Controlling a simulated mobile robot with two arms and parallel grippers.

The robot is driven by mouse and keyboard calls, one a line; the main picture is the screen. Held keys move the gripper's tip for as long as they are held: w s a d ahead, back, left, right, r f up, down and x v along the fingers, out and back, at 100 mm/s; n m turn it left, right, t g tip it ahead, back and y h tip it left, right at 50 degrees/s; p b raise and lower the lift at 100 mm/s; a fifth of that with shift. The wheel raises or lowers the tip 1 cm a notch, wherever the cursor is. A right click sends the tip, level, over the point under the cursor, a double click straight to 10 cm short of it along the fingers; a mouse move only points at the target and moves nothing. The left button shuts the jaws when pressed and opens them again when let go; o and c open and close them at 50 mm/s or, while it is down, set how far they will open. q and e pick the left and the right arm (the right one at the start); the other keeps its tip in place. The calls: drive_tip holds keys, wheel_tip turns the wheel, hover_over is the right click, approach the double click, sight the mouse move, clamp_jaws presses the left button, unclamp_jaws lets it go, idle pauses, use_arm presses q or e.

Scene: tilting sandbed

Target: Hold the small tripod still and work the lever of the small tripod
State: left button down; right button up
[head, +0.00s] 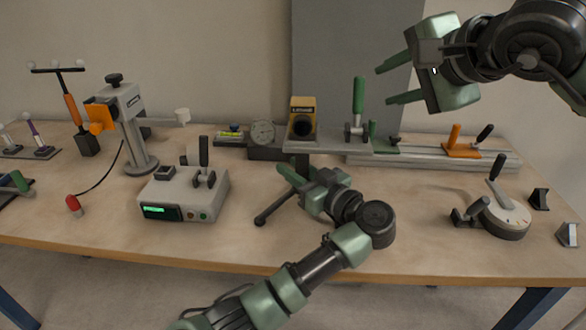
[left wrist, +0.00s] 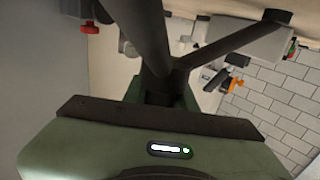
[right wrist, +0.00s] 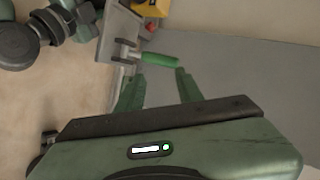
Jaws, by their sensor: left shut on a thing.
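My left gripper (head: 292,176) is shut on the tripod, near where the legs meet. My right gripper (head: 388,84) is open and empty, high above the back right of the table. It also shows in the right wrist view (right wrist: 158,82).
A green-handled clamp (head: 358,98) stands at the back centre, below and left of my right gripper. A grey control box (head: 182,200) is left of the tripod. A round dial base (head: 503,220) with a lever is at right. Bare table (head: 420,215) lies between.

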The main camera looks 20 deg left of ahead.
drive_tip(key=shift+w, duration=0.2)
clamp_jaws()
drive_tip(key=w+d+f+g+y, duration=0.2)
drive_tip(key=w+f+g+y, duration=0.1)
drive_tip(key=w+y, duration=0.1)
drive_tip(key=w+d+f+n+g+y, duration=0.1)
drive_tip(key=w+d+f+g+y, duration=0.1)
drive_tip(key=w, duration=0.5)
drive_tip(key=shift+d+f+g+y, duration=0.4)
drive_tip(key=shift+d+f+y, duration=0.4)
drive_tip(key=shift+y, duration=0.2)
